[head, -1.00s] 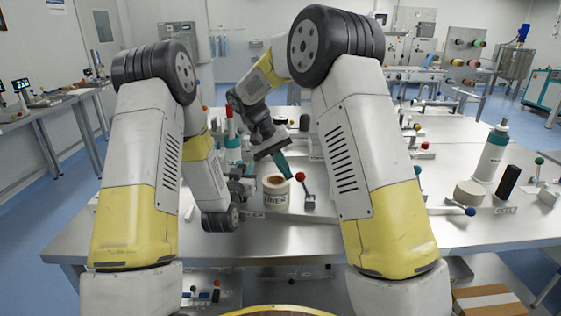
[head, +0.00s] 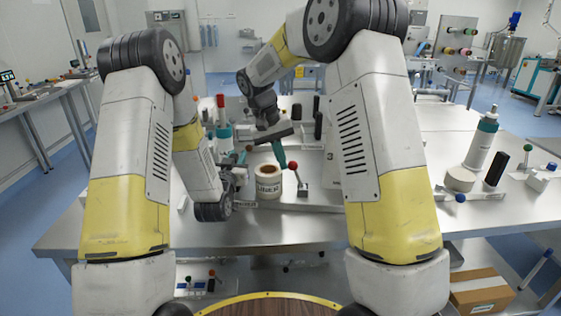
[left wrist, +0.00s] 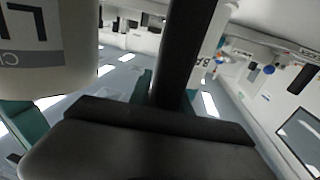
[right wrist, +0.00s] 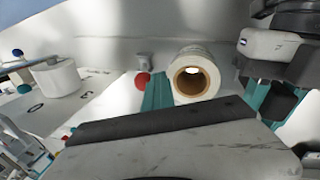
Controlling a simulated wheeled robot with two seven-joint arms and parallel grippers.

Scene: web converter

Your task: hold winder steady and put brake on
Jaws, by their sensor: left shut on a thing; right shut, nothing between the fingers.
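The winder's roll (head: 268,184), a white cylinder with dark lettering and a brown core, stands on the table. It shows in the right wrist view (right wrist: 196,75). A brake lever with a red ball (head: 293,166) stands just right of it; the ball (right wrist: 143,80) also shows in the right wrist view. My left gripper (head: 241,160) is left of the roll, shut on a dark post (left wrist: 184,50); I cannot tell whether the post belongs to the winder. My right gripper (head: 280,153) is shut and empty, its teal fingers (right wrist: 157,92) between roll and red ball.
Behind the roll stand dark cylinders (head: 318,122) and a red-tipped bottle (head: 222,118). Further right on the table are a white bottle (head: 481,142), a pale roll (head: 460,180) and a black block (head: 495,172). The table's front strip (head: 285,226) is clear. A cardboard box (head: 478,292) lies below right.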

